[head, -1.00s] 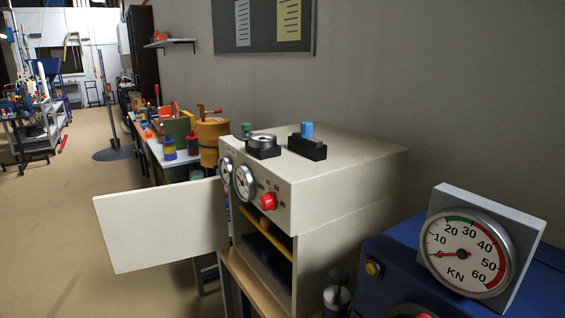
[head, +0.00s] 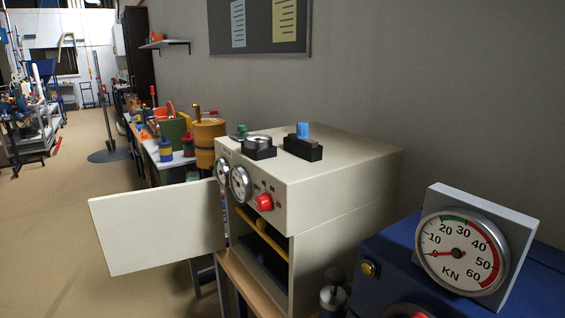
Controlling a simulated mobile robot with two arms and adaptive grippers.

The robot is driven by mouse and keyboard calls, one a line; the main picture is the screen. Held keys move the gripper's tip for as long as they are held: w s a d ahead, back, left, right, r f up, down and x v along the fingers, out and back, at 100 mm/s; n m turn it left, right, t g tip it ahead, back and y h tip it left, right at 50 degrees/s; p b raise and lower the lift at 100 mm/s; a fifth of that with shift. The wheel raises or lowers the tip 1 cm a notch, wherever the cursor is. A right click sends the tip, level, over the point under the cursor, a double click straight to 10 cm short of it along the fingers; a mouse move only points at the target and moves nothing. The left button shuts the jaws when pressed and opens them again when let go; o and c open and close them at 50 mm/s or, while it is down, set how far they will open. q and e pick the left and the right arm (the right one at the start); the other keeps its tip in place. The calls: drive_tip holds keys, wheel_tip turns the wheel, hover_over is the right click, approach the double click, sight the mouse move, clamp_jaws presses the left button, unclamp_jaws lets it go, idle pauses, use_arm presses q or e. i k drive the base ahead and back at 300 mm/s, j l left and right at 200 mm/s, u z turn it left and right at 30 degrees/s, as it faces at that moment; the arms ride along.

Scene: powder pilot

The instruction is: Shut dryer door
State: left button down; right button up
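The dryer (head: 335,195) is a cream box with gauges and a red knob (head: 264,202) on its front panel. Its door (head: 155,226) is a flat cream panel that stands wide open, swung out to the left. The open chamber (head: 262,245) below the panel shows a yellow shelf and a dark blue shelf. Neither of my grippers is in the head view.
A blue machine (head: 400,260) with a large kN gauge (head: 463,250) stands close at the right. A workbench with pots and tins, including an orange pot (head: 208,142), is behind the door. The floor (head: 60,230) at the left is clear.

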sight(139, 231)
drive_tip(key=i+j+z, duration=0.15)
drive_tip(key=j+z, duration=0.15)
drive_tip(key=j, duration=0.2)
drive_tip(key=i+j+z, duration=0.1)
drive_tip(key=j+z, duration=0.2)
drive_tip(key=j, duration=0.25)
drive_tip(key=j+z, duration=0.25)
drive_tip(key=j, duration=0.3)
